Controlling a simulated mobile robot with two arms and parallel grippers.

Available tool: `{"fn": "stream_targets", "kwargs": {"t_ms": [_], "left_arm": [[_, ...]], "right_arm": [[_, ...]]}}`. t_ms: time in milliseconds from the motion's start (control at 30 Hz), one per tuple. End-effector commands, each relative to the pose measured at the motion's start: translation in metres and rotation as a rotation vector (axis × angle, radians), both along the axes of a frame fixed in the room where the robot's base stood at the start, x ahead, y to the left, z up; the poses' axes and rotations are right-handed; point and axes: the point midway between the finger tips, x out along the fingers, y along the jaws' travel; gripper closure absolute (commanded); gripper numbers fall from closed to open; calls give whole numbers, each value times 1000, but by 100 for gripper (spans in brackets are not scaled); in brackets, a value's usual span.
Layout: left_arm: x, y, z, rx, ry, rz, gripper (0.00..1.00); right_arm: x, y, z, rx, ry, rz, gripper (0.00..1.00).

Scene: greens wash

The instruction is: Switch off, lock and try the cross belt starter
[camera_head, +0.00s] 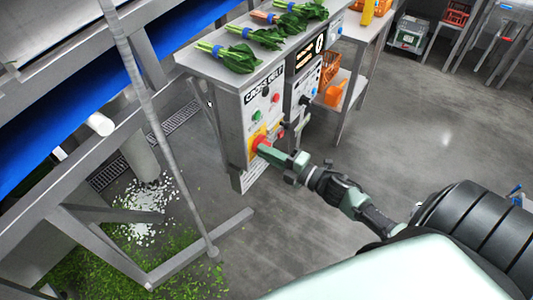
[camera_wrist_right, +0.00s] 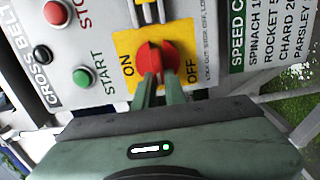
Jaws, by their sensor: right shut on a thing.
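The cross belt starter is a grey cabinet (camera_head: 226,115) with a "CROSS BELT" label. Its red rotary handle (camera_wrist_right: 158,57) sits on a yellow plate (camera_wrist_right: 124,44) marked ON at left and OFF at right. My right gripper (camera_head: 266,149) is shut on this handle, one finger on each side of its grip. I cannot tell exactly where the handle points. A metal part (camera_wrist_right: 148,12) shows above the handle, cut off by the frame edge. The red stop button (camera_wrist_right: 57,13) and green start button (camera_wrist_right: 83,77) are beside the plate. My left gripper is out of view.
Bundles of greens (camera_head: 240,57) lie on the cabinet top. A second panel (camera_head: 307,77) stands close on the right. A side table (camera_head: 358,62) holds orange items. A blue conveyor (camera_head: 85,95) and steel frame stand left.

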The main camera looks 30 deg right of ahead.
Motion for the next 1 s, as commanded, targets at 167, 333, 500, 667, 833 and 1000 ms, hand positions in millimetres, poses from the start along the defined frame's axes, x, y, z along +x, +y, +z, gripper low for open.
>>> {"fn": "stream_targets", "kwargs": {"t_ms": [167,333,500,667,833,1000], "left_arm": [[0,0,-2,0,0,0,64],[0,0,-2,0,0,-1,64],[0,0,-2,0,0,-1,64],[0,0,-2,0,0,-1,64],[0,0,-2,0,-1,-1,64],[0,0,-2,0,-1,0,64]], "right_arm": [[-1,0,-2,-27,-9,0,100],[-1,0,-2,-34,-11,0,100],[-1,0,-2,-34,-11,0,100],[-1,0,-2,-33,-11,0,69],[0,0,-2,-32,-11,0,67],[-2,0,-1,-32,-12,0,67]]}}
